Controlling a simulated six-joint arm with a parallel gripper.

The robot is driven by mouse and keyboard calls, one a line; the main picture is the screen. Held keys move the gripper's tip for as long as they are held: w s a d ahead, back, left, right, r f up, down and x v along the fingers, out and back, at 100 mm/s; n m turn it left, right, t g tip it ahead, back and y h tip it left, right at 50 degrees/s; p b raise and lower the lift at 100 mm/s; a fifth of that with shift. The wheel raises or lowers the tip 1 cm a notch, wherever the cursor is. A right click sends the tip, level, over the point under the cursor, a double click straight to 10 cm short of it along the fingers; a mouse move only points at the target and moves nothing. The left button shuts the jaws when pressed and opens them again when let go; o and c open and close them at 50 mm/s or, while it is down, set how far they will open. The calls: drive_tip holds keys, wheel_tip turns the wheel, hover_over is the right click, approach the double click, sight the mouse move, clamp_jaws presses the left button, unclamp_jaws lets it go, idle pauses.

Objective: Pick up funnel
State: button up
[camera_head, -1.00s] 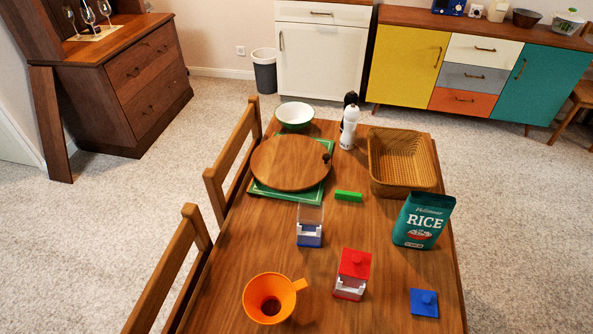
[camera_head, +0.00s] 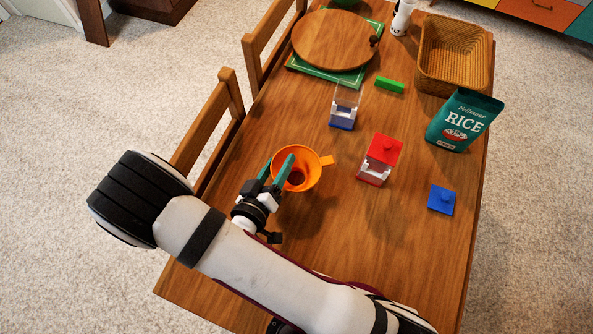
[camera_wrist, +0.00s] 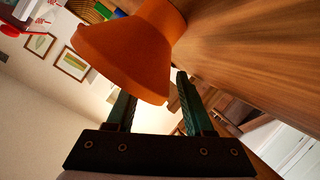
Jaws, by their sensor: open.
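The orange funnel (camera_head: 305,162) stands on the wooden table with its wide mouth up and its tab handle pointing right. It also shows large and close in the wrist view (camera_wrist: 130,55), just beyond my fingertips. My gripper (camera_head: 276,170) has come in from the near left, at the funnel's left rim. Its two teal fingers are spread apart, and one overlaps the funnel's mouth in the head view. In the wrist view the fingers (camera_wrist: 155,100) are open, with the funnel's rim near the gap. I cannot tell whether they touch it.
A red-lidded container (camera_head: 379,160) stands right of the funnel, and a clear container with a blue base (camera_head: 344,107) behind it. A blue lid (camera_head: 441,199), a rice bag (camera_head: 464,120) and a basket (camera_head: 425,60) are further right. A chair (camera_head: 215,125) stands left. The table front (camera_head: 400,260) is clear.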

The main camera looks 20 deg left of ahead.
clamp_jaws()
idle(0.3)
